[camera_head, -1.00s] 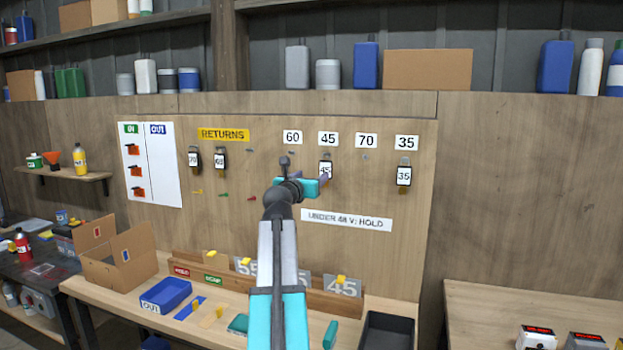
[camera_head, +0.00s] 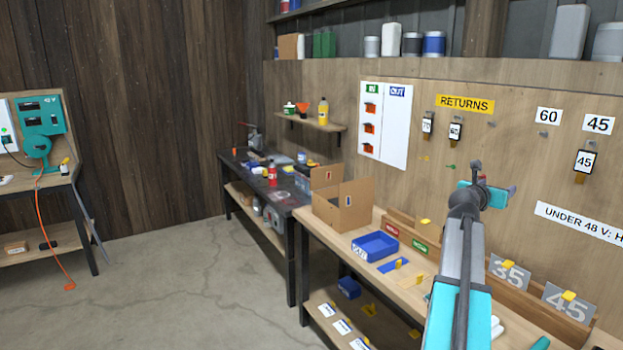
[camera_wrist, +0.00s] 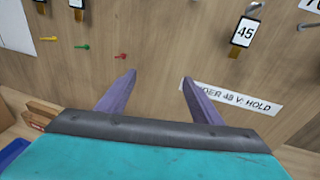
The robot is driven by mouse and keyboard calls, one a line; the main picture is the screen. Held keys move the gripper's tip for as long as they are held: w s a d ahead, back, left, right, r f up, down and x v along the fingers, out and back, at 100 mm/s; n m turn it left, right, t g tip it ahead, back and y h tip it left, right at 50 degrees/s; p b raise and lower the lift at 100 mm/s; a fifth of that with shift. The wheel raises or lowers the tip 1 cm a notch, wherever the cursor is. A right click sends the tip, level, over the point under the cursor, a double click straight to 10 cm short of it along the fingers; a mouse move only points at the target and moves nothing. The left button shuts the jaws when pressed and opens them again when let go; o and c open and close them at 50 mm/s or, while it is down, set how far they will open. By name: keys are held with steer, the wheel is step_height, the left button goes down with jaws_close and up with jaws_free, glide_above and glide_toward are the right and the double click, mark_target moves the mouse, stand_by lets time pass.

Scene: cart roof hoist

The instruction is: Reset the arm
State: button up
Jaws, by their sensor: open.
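My gripper (camera_wrist: 158,92) is open in the wrist view, its two purple fingers spread apart with nothing between them. It faces the wooden pegboard wall (camera_wrist: 150,35). In the head view my gripper (camera_head: 497,193) is at the end of my raised arm, in front of the board, left of the hanging 45 tag (camera_head: 584,162). That 45 tag also hangs at the upper right in the wrist view (camera_wrist: 244,32). The fingers appear apart from the board and its tags.
A workbench below the board holds a blue OUT bin (camera_head: 375,246), an open cardboard box (camera_head: 343,205) and a wooden rack with number cards (camera_head: 508,273). A dark bench (camera_head: 262,185) stands further left. Open concrete floor (camera_head: 190,270) lies left, before a charging station (camera_head: 40,130).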

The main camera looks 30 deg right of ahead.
steer(key=w+a+f+n+t+y, duration=0.1)
steer(key=w+a+f+y, duration=0.1)
steer(key=w+a+f, duration=0.55)
steer(key=w+a+f+n+t+y, duration=0.1)
steer(key=w+a+f, duration=0.4)
steer(key=f, duration=0.6)
steer(key=w+a+f+n+y, duration=0.2)
steer(key=w+a+f, duration=0.4)
steer(key=f, duration=0.4)
steer(key=w+a+f+m+g+y+b, duration=0.1)
steer(key=a+f+y, duration=0.3)
steer(key=a+f, duration=1.9)
steer(key=s+a+f+m+g+y, duration=0.2)
steer(key=s+a+f+m, duration=0.1)
steer(key=s+a+f, duration=0.65)
steer(key=s+a+f+m+g+y, duration=0.25)
steer(key=s+a+f, duration=0.45)
steer(key=a+f, duration=0.5)
steer(key=s+a+f+m+g+y, duration=0.1)
steer(key=s+a+f+m+g, duration=0.1)
steer(key=s+a+m, duration=0.3)
steer(key=s+a+f+m+g+y, duration=0.2)
steer(key=s+a+m+g, duration=0.2)
steer(key=s+m, duration=0.9)
steer(key=shift+s+a+m+b, duration=0.4)
steer(key=shift+s+a, duration=0.65)
steer(key=shift+s, duration=1.65)
